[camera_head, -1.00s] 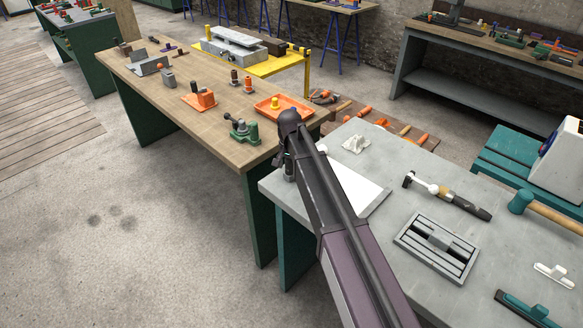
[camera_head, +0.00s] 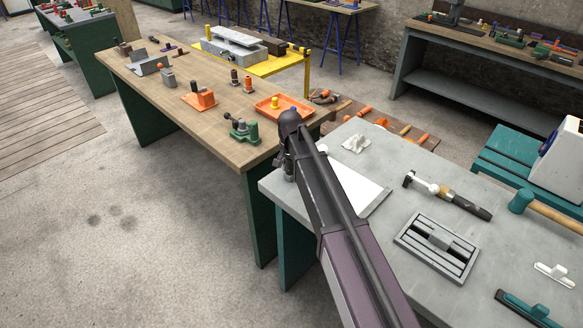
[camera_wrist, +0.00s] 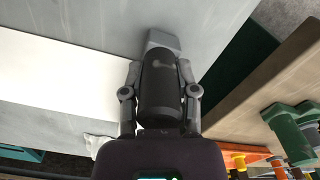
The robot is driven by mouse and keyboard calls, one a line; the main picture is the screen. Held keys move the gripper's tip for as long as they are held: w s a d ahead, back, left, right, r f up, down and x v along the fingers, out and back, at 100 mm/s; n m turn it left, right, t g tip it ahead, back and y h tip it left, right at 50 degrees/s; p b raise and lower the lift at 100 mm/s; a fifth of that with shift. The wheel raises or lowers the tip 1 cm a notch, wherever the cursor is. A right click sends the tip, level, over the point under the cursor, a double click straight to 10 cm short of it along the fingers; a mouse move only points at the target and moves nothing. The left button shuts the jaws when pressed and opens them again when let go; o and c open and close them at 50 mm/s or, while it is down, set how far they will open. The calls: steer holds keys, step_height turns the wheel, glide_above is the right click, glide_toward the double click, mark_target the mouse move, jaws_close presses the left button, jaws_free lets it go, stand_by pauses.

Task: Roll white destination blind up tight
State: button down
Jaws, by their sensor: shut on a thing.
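The white blind (camera_head: 358,188) lies as a flat sheet on the grey bench, partly hidden behind my arm in the head view. In the wrist view the white blind (camera_wrist: 55,85) runs to the left from beside my gripper. My gripper (camera_wrist: 160,68) is shut on a dark cylinder (camera_wrist: 161,92) at the near end of the sheet. A light grey block (camera_wrist: 162,39) shows beyond the cylinder. I cannot tell whether the cylinder is joined to the blind. In the head view my gripper (camera_head: 288,168) is at the bench's left corner, mostly hidden.
The grey bench (camera_head: 395,165) also holds a crumpled white piece (camera_head: 356,144), a slotted grey plate (camera_head: 437,247) and a dark-handled tool (camera_head: 465,202). A wooden bench (camera_head: 220,130) with a green device (camera_head: 243,130) and an orange tray (camera_head: 283,106) stands close to the left.

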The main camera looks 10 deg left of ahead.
steer(key=shift+s+d, duration=1.2)
steer(key=shift+d, duration=0.35)
steer(key=shift+s+d, duration=1.25)
steer(key=shift+d, duration=0.35)
steer(key=shift+s+d, duration=1.2)
steer(key=shift+d, duration=0.35)
steer(key=shift+s, duration=0.1)
steer(key=shift+s+d, duration=1.2)
steer(key=shift+d, duration=0.35)
steer(key=shift+s+d, duration=1.2)
steer(key=shift+d, duration=0.4)
steer(key=shift+s+d, duration=1.2)
steer(key=shift+d, duration=0.35)
steer(key=shift+c, duration=1.5)
jaws_free()
